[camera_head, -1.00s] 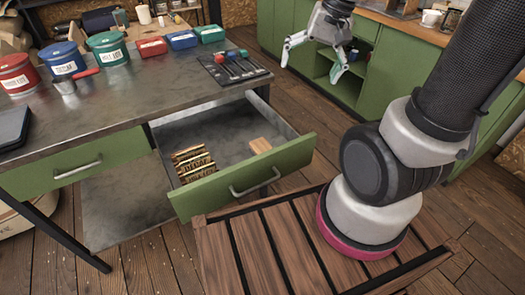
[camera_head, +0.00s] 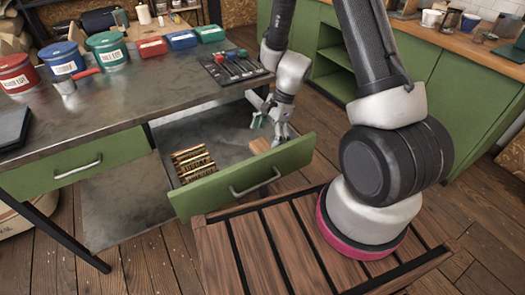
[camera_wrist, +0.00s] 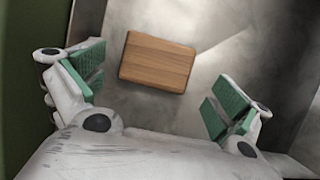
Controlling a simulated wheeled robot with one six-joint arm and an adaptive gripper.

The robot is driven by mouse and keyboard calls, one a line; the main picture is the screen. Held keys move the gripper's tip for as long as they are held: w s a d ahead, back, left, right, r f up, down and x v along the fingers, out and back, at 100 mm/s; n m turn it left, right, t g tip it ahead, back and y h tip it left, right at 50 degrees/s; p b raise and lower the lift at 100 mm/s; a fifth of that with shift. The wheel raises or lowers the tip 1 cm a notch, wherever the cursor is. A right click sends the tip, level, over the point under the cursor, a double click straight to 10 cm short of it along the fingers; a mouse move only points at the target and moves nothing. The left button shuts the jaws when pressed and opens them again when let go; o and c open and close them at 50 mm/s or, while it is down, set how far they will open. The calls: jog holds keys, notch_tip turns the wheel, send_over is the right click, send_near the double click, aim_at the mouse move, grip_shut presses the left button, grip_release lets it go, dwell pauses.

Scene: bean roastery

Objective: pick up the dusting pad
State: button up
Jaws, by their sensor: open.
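A flat, rectangular wooden-topped block (camera_head: 259,146), seemingly the dusting pad, lies on the floor of the open drawer (camera_head: 245,178), near its right side. In the wrist view the block (camera_wrist: 158,62) is fully visible, a little left of centre and slightly tilted. Only its top shows, so I cannot tell what is underneath. My gripper (camera_head: 269,131) points down into the drawer above the block and partly covers it in the head view. The green-padded fingers are spread wide to either side of the block, with nothing between them.
Several packets (camera_head: 193,163) stand in a row at the drawer's left. The metal workbench (camera_head: 170,85) overhangs the drawer's back, carrying tins, small boxes and a tool mat (camera_head: 235,67). The drawer's side walls and green front enclose the block closely on the right.

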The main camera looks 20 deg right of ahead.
aim_at(263, 147)
jog(key=x, duration=0.4)
jog(key=shift+s+a+f, duration=0.1)
jog(key=shift+s+f, duration=0.05)
jog(key=shift+s, duration=0.05)
jog(key=c, duration=1)
notch_tip(263, 147, up, 10)
jog(key=shift+r, duration=0.1)
